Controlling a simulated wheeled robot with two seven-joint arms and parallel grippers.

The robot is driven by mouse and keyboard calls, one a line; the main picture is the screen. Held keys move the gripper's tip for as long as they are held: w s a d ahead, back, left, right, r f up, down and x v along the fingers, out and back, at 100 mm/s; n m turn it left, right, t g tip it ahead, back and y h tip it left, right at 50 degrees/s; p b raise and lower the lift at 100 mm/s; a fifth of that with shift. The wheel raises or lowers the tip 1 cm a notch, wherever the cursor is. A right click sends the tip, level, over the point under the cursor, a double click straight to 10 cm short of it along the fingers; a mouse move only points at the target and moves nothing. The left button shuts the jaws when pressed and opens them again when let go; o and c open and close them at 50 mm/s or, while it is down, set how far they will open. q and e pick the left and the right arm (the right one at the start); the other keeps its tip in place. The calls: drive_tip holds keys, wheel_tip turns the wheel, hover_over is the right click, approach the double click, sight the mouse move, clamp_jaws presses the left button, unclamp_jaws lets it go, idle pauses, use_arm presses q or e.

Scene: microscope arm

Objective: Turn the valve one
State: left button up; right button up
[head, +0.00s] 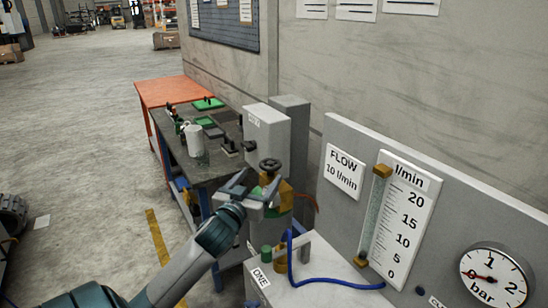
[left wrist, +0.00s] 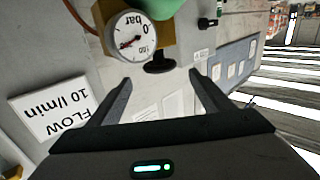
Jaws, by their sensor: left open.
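The valve's black handwheel (head: 269,165) sits on top of a brass-yellow regulator body (head: 287,196), beside a grey cabinet. My left gripper (head: 254,186) is open and empty, just in front of and below the handwheel in the head view. In the left wrist view, which is turned over, a dark round knob (left wrist: 159,63), probably the handwheel, lies just beyond and between the spread fingers of my left gripper (left wrist: 160,77). A round bar gauge (left wrist: 131,34) sits beside it on the yellow body. I cannot tell whether the fingers touch the handwheel. My right gripper is not in view.
A flow panel (head: 340,215) with a tube scale (head: 400,220) and a bar gauge (head: 494,277) stands at right. A blue hose (head: 335,282) runs over the white bench below. A dark worktable (head: 190,160) with a mug (head: 194,140) stands behind. Open floor lies left.

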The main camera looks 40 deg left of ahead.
sight(275, 159)
use_arm(q)
drive_tip(key=p+x, duration=0.3)
drive_tip(key=x, duration=0.9)
drive_tip(key=shift+w+a, duration=0.2)
drive_tip(key=shift+w, duration=0.05)
drive_tip(key=c, duration=1)
